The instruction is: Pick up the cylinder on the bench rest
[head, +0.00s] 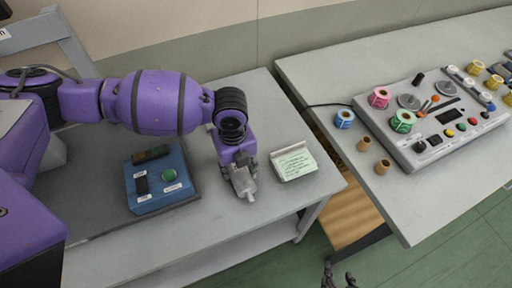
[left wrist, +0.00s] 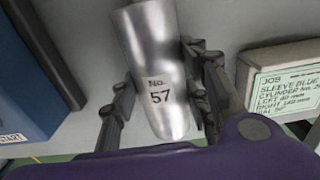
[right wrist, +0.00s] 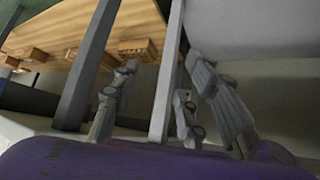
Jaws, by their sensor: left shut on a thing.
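The cylinder (head: 243,183) is a shiny metal piece at the front right of the near bench (head: 255,110). In the left wrist view the cylinder (left wrist: 152,55) is marked "No. 57" and has a narrower section toward the camera. My left gripper (head: 240,176) has its fingers on both sides of the cylinder and is shut on it. I cannot see a separate rest under it, nor tell whether the cylinder is clear of the bench. My right gripper (head: 340,280) shows at the bottom edge of the head view. In the right wrist view its fingers (right wrist: 160,100) are apart and empty.
A blue control box (head: 160,185) with a green button is left of the cylinder. A job card on a stand (head: 294,162) is close on its right. The right table holds a grey machine (head: 435,120), colored rolls and tan cores (head: 364,144). A wooden pallet (head: 345,205) lies between the tables.

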